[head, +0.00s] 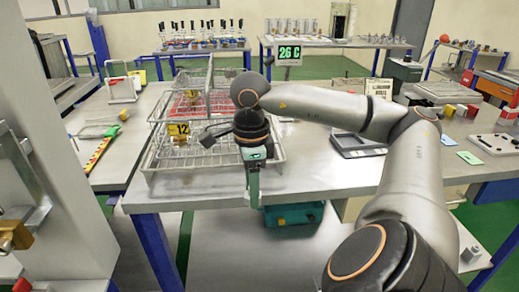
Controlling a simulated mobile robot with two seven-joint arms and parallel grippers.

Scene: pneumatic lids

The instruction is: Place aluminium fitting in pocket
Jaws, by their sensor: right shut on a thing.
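No pocket shows clearly. My left gripper is not in view.
A green box (293,214) sits below the table. A grey machine (60,120) fills the left. The table front right of the gripper is clear.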

